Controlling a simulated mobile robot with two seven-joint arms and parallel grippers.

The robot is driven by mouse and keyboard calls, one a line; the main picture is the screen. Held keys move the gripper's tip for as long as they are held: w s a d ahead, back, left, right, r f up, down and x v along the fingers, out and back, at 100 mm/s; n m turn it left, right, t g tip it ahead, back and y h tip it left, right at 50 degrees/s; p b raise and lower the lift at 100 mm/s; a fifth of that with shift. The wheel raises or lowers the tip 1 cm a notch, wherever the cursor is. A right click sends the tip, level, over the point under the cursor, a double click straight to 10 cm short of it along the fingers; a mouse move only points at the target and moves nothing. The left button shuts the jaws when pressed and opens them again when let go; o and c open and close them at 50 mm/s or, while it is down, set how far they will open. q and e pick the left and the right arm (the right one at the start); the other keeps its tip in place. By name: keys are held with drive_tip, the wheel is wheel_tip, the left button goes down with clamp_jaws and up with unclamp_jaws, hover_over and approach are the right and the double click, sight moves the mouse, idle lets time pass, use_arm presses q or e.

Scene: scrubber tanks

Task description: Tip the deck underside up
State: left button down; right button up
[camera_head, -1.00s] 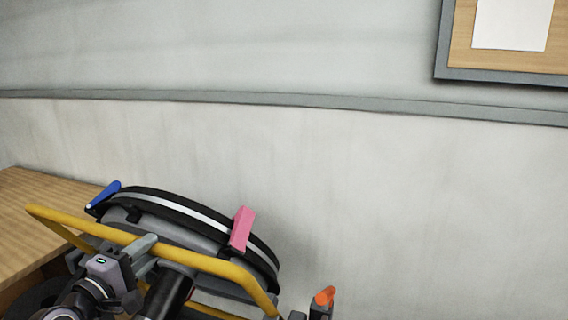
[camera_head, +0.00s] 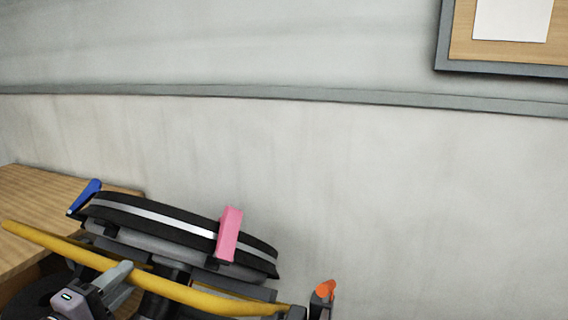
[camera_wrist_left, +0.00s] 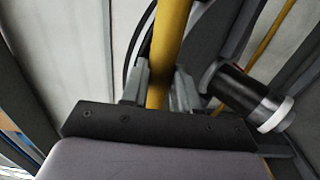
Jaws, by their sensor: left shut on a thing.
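The scrubber deck (camera_head: 150,237) is a dark rounded body with a silver stripe, at the lower left of the head view. It stands tilted, with a yellow tube frame (camera_head: 180,291) in front of it. A pink block (camera_head: 230,235) sits on its striped edge, and a blue lever (camera_head: 85,196) is at its left end. My left gripper (camera_head: 122,272) is shut on the yellow tube. In the left wrist view the tube (camera_wrist_left: 168,45) runs between the two fingers of my left gripper (camera_wrist_left: 157,92). My right gripper does not show.
A wooden bench (camera_head: 60,195) is at the left. An orange-tipped part (camera_head: 325,290) stands right of the frame. A pale wall (camera_head: 400,200) with a grey rail is behind, and a framed board (camera_head: 505,50) hangs at upper right. A black cylinder (camera_wrist_left: 240,92) lies close beside my left fingers.

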use_arm(q)
drive_tip(key=s+a+f+b, duration=0.1)
drive_tip(key=s+f+b, duration=0.1)
drive_tip(key=s+f, duration=0.2)
drive_tip(key=shift+a+f+b, duration=0.15)
drive_tip(key=shift+f+b, duration=0.2)
drive_tip(key=s+a+f+b, duration=0.1)
drive_tip(key=s+f+b, duration=0.3)
drive_tip(key=f+b, duration=0.1)
drive_tip(key=shift+a+f+b, duration=0.2)
drive_tip(key=shift+f+b, duration=0.2)
drive_tip(key=shift+b, duration=0.3)
